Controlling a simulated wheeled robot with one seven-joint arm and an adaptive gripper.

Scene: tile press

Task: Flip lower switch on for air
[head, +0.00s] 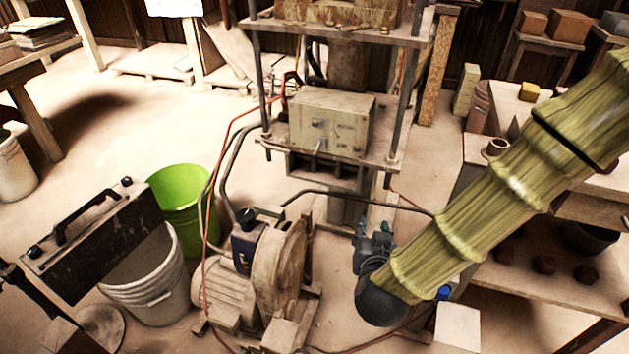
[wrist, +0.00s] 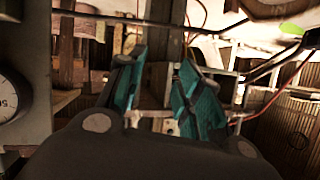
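A pale metal control box (head: 345,112) sits on the press's middle plate in the head view. Small knobs or switches show on its front; one lower lever (head: 319,146) sits near its bottom edge. Their on or off position is too small to tell. My gripper (head: 372,236) is below and to the right of the box, apart from it, at the end of my arm. In the wrist view, its two teal fingers (wrist: 160,62) are spread with a gap and nothing held between them. No switch can be clearly made out in the wrist view.
The press frame's upright rods (head: 397,95) flank the box. A dusty motor and pump (head: 270,265) stand below, with hoses and a dark pipe (head: 350,194) crossing toward my arm. A green bucket (head: 183,205) stands left. A round gauge (wrist: 10,97) is at the wrist view's left edge.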

